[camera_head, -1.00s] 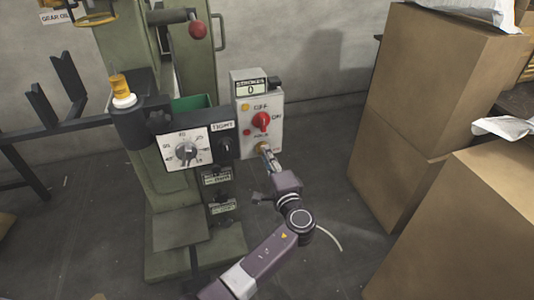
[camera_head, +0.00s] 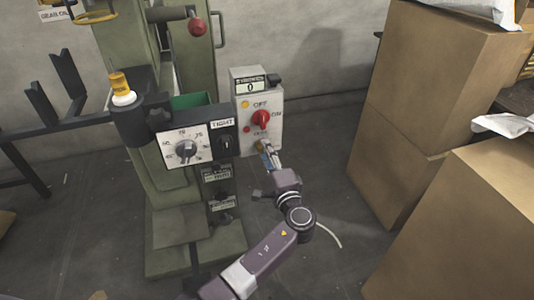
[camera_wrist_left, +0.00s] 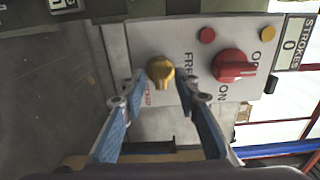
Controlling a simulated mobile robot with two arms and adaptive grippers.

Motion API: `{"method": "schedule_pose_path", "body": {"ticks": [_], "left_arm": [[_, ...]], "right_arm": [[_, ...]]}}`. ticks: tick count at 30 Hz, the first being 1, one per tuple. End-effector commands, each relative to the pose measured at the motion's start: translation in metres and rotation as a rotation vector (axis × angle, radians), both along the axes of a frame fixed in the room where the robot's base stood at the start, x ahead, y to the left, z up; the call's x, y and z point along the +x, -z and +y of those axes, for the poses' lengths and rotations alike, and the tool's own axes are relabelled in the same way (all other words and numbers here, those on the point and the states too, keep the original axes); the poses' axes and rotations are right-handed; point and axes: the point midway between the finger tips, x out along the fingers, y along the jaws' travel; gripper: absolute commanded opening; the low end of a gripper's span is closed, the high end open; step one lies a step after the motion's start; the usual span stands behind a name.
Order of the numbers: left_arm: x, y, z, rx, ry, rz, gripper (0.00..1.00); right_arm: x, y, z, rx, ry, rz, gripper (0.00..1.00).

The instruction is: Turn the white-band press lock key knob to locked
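A brass-yellow key knob (camera_wrist_left: 160,72) sits low on the light grey control box (camera_head: 272,98) of the green press. In the left wrist view, "FREE" is printed beside it, with small red lettering on its other side. Its exact turn is hard to read. My left gripper (camera_wrist_left: 160,88) is open, with one blue-padded finger on each side of the knob and small gaps visible. In the head view, my left gripper (camera_head: 268,154) reaches up to the lower edge of the box and partly hides the knob. My right gripper is not in view.
A red selector (camera_head: 262,119) is above the knob, under the strokes counter (camera_head: 250,86). A dial panel (camera_head: 185,149) and a black "TIGHT" switch (camera_head: 226,146) are to the left. An amber lamp with a white band (camera_head: 123,99) is further left. Cardboard boxes (camera_head: 425,105) stand right.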

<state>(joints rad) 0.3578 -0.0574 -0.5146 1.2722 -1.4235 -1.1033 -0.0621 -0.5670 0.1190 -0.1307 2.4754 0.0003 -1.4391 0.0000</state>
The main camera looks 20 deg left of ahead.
Motion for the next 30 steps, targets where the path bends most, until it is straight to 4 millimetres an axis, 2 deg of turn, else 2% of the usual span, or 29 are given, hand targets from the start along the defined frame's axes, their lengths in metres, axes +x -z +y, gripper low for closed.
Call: {"method": "schedule_pose_path", "body": {"ticks": [5, 12, 18, 24, 30], "left_arm": [[-0.016, 0.001, -0.012, -0.002, 0.003, 0.001, 0.29], [-0.058, 0.002, -0.04, -0.003, 0.003, 0.003, 0.29], [-0.087, 0.001, -0.059, -0.001, 0.001, 0.002, 0.29], [-0.098, 0.001, -0.067, 0.0, 0.001, 0.001, 0.29], [-0.099, 0.001, -0.067, 0.0, 0.001, 0.001, 0.29]], "right_arm": [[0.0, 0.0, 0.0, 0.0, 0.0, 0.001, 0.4], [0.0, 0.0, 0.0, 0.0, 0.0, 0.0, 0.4], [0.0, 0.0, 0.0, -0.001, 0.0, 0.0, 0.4], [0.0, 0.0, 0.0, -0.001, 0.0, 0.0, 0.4], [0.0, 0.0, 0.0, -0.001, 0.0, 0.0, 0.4]]}}
